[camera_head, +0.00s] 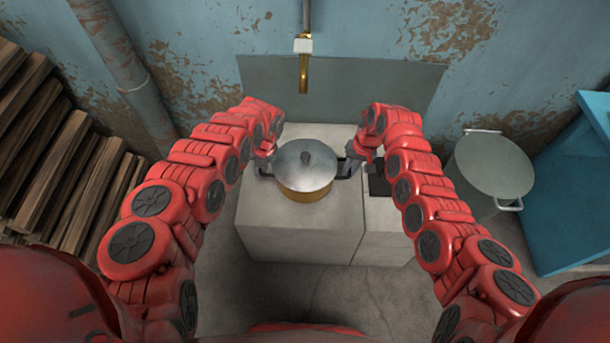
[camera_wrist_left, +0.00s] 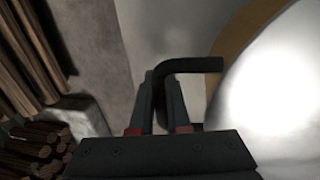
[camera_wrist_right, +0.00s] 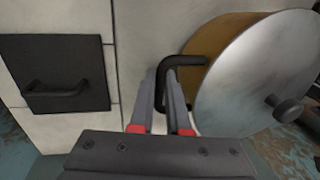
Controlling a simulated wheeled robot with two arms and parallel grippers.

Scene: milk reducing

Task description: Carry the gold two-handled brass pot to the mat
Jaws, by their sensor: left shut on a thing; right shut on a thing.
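The gold brass pot (camera_head: 306,195) has a silver lid (camera_head: 304,157) with a dark knob and a black handle on each side. In the head view it is upright over the pale block, but I cannot tell whether it touches the top. My left gripper (camera_head: 267,160) is shut on the pot's left handle, a dark bar in the left wrist view (camera_wrist_left: 190,66). My right gripper (camera_head: 352,160) is shut on the right handle, which shows between the fingers in the right wrist view (camera_wrist_right: 178,66). I see no mat that I can make out.
The pale stove-like block (camera_head: 290,235) has a dark door (camera_wrist_right: 60,75) on one side. A large lidded grey pot (camera_head: 492,165) stands at the right, beside a blue cabinet (camera_head: 575,205). Stacked firewood (camera_head: 65,160) fills the left. A brass spout (camera_head: 303,75) hangs behind the pot.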

